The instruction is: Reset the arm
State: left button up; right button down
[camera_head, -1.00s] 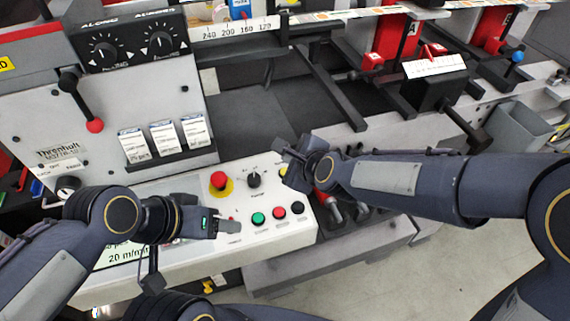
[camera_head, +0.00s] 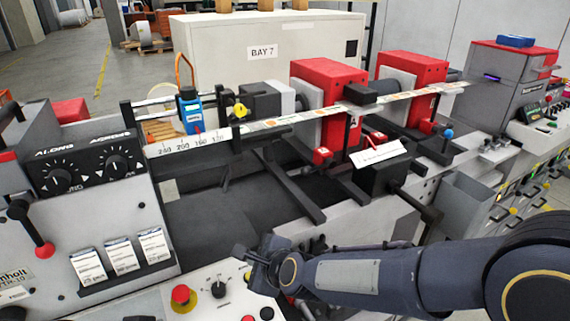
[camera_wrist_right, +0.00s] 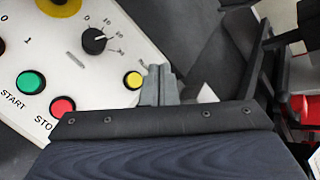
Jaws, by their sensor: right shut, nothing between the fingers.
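My right gripper (camera_head: 258,262) hangs over the right end of the white control panel (camera_head: 150,300) in the head view, its arm coming in from the right. In the right wrist view its fingers (camera_wrist_right: 160,86) are shut and empty, close beside a yellow button (camera_wrist_right: 133,80); I cannot tell whether they touch it. A selector knob (camera_wrist_right: 94,41), a green START button (camera_wrist_right: 31,82) and a red button (camera_wrist_right: 62,106) sit on the panel nearby. My left gripper is out of view.
The panel's red emergency button (camera_head: 181,295) stands left of my right gripper. A black lever with a red knob (camera_head: 44,250) is at the left. The machine's red blocks (camera_head: 328,100) and a crank handle (camera_head: 430,213) lie beyond my right arm.

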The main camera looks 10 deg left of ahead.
jog(key=s+d+r+n, duration=0.2)
jog(key=d+r+n, duration=0.15)
jog(key=d, duration=0.55)
jog(key=s+d+r+n, duration=0.3)
jog(key=d+n, duration=0.1)
jog(key=d, duration=0.5)
jog(key=s+d+f+n+g+h, duration=0.2)
jog(key=s+d+n, duration=0.6)
jog(key=s+d, duration=0.6)
notch_tip(320, 180, down, 2)
jog(key=shift+s+d+f+h, duration=0.15)
jog(key=shift+s+d+h, duration=0.1)
jog(key=shift+s+h, duration=0.75)
